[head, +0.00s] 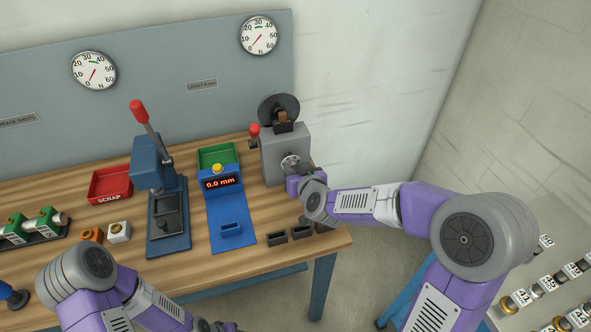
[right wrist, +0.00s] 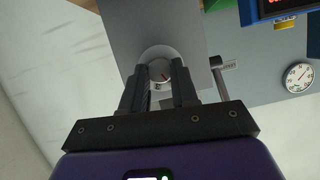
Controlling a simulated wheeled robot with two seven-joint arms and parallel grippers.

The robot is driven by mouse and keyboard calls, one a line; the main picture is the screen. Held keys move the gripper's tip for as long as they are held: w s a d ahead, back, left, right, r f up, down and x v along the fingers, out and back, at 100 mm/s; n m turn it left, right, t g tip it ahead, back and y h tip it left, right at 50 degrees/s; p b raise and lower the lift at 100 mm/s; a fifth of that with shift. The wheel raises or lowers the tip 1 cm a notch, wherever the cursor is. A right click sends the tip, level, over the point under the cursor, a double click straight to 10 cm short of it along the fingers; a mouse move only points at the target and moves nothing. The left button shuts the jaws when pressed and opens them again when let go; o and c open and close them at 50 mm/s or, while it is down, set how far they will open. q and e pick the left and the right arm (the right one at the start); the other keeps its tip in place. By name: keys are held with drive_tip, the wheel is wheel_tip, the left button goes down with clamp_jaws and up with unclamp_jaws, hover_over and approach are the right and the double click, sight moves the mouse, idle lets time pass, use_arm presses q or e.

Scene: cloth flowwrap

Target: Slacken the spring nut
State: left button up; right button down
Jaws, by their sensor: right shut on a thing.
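The grey machine (head: 285,150) stands at the back right of the bench with a dark reel on top. A round metal nut or knob (head: 291,162) sticks out of its front. In the right wrist view the nut (right wrist: 161,73) has a red mark on its face and sits between two dark fingers. My right gripper (right wrist: 160,92) is shut on this nut; in the head view its hand is at the machine's front and the fingers are mostly hidden. My left arm comes in at the bottom left of the head view; its fingers are out of frame.
A red-knobbed lever (head: 254,131) is at the machine's left side. A blue gauge reads 0.0 mm (head: 222,183), with a green tray (head: 218,153) behind it. A lever press (head: 152,165) and red SCRAP tray (head: 110,184) stand left. Small dark bins (head: 275,237) line the front edge.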

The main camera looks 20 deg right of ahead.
drive_tip(key=shift+a+r+n+h+p, duration=0.15)
drive_tip(key=shift+n+h+p, duration=0.15)
drive_tip(key=shift+p, duration=0.5)
drive_tip(key=shift+a+f+n+t+h+p, duration=0.2)
drive_tip(key=shift+n+t+h+p, duration=0.9)
drive_tip(key=shift+n, duration=2.55)
drive_tip(key=shift+d+f+n+t+h+p, duration=0.1)
drive_tip(key=shift+f+n+t+h+p, duration=0.6)
drive_tip(key=shift+n, duration=3)
drive_tip(key=shift+a+r+n+t+h+p, duration=0.15)
drive_tip(key=shift+n+t+h+p, duration=1.3)
drive_tip(key=shift+n, duration=2.2)
drive_tip(key=shift+y, duration=0.35)
drive_tip(key=c, duration=0.9)
unclamp_jaws()
drive_tip(key=shift+f, duration=0.1)
drive_tip(key=shift+o, duration=0.2)
